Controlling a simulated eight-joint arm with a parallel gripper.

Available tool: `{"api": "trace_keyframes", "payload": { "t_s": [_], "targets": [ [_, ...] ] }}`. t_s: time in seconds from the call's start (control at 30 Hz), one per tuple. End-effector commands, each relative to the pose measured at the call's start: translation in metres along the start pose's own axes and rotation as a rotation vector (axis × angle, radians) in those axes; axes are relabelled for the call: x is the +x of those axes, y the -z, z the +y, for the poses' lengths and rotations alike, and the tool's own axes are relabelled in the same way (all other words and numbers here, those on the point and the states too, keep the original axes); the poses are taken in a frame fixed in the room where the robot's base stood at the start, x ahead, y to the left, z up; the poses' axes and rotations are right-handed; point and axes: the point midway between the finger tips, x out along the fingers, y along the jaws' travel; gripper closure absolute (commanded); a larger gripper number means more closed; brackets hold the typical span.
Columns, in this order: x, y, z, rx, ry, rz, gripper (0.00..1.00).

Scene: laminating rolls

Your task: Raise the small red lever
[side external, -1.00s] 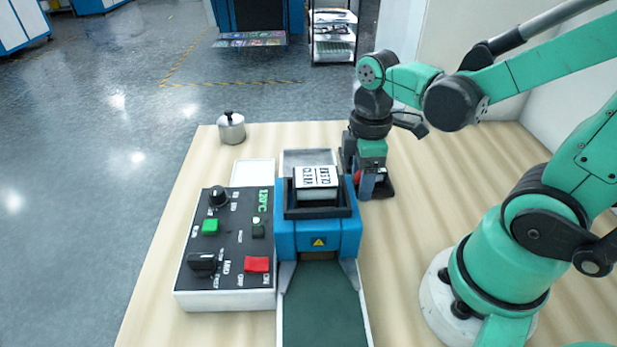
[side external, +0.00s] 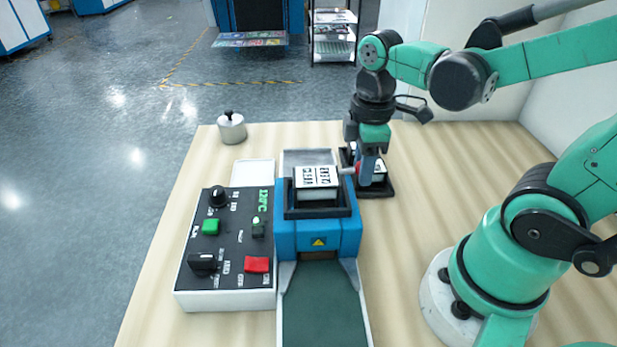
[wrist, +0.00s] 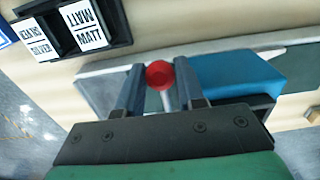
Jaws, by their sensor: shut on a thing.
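The small red lever has a round red knob (wrist: 160,74) between my gripper's two fingers (wrist: 162,88) in the wrist view. My gripper is shut on it. In the side view my gripper (side external: 365,172) is at the right flank of the blue laminator (side external: 319,238), pointing down. The red lever (side external: 358,169) is partly hidden by the fingers there, and a short pale rod runs from it toward the machine. The laminator also shows in the wrist view (wrist: 235,72), behind the fingers.
A roll block (side external: 317,178) labelled in black sits in the laminator's top. A black tray (side external: 384,191) with labelled blocks stands right of it, close under my gripper. A control box (side external: 225,290) with knobs and buttons is at left. A metal pot (side external: 231,128) stands behind.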

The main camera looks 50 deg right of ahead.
Motion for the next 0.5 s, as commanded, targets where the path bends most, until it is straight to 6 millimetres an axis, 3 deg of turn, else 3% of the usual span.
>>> {"api": "trace_keyframes", "payload": {
  "t_s": [0.5],
  "targets": [
    [-0.021,-0.001,0.001,0.001,-0.004,-0.002,0.88]
  ]
}}
